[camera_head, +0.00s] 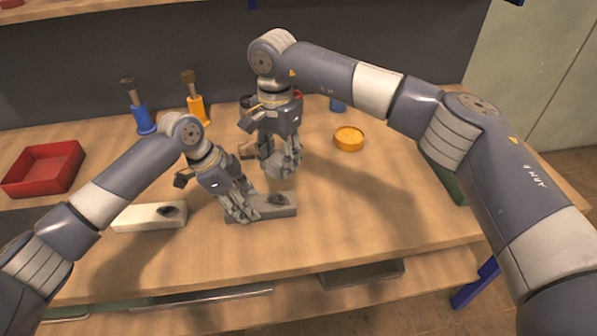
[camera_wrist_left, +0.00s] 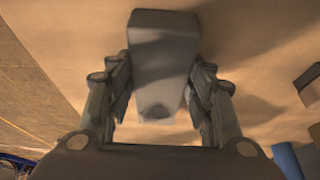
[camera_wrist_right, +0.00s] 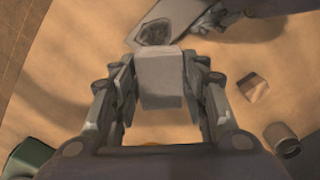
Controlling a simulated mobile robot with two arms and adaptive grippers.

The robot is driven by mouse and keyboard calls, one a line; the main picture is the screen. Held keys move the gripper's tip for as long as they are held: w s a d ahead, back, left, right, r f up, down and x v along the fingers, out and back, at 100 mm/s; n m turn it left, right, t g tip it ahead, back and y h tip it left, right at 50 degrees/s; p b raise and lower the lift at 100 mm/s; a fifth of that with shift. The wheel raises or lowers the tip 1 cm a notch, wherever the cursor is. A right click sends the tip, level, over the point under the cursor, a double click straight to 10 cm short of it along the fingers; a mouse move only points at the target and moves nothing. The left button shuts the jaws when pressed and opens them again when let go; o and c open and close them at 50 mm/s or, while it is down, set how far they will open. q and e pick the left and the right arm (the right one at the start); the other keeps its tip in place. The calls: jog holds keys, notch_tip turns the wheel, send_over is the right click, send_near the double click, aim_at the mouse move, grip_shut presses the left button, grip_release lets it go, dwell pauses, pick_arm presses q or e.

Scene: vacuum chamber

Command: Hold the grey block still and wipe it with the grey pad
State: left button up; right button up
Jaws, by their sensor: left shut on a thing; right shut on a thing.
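The grey block (camera_head: 278,206) lies flat on the workbench, with a dark patch on its top near the right end. My left gripper (camera_head: 243,214) is shut on its left part; in the left wrist view the block (camera_wrist_left: 163,55) sits between the fingers. My right gripper (camera_head: 282,170) is shut on the grey pad (camera_wrist_right: 160,78), which hangs between its fingertips. The pad is by the far side of the block, near the dark patch (camera_wrist_right: 156,32). I cannot tell whether the pad touches the block.
A white block (camera_head: 145,218) with a dark patch lies to the left. A red tray (camera_head: 42,170) is at far left. A blue-handled tool (camera_head: 142,118) and an orange one (camera_head: 196,108) stand at the back. A yellow round piece (camera_head: 349,138) lies right. The front right of the bench is clear.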

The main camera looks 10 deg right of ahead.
aim_at(279, 209)
jog(key=shift+w+a+m, duration=0.3)
jog(key=shift+w+a, duration=0.1)
jog(key=shift+a, duration=0.05)
jog(key=shift+f, duration=3.35)
jog(key=shift+s+f, duration=0.5)
jog(key=shift+f, duration=0.1)
jog(key=shift+c, duration=0.3)
jog(key=shift+s, duration=2.65)
jog(key=shift+w+r, duration=0.15)
jog(key=shift+w, duration=0.1)
jog(key=shift+w+f, duration=0.2)
jog(key=shift+w, duration=2.7)
jog(key=shift+s, duration=3.15)
jog(key=shift+w+r, duration=0.2)
jog(key=shift+w, duration=3.05)
jog(key=shift+s+r, duration=0.1)
jog(key=shift+r, duration=3.85)
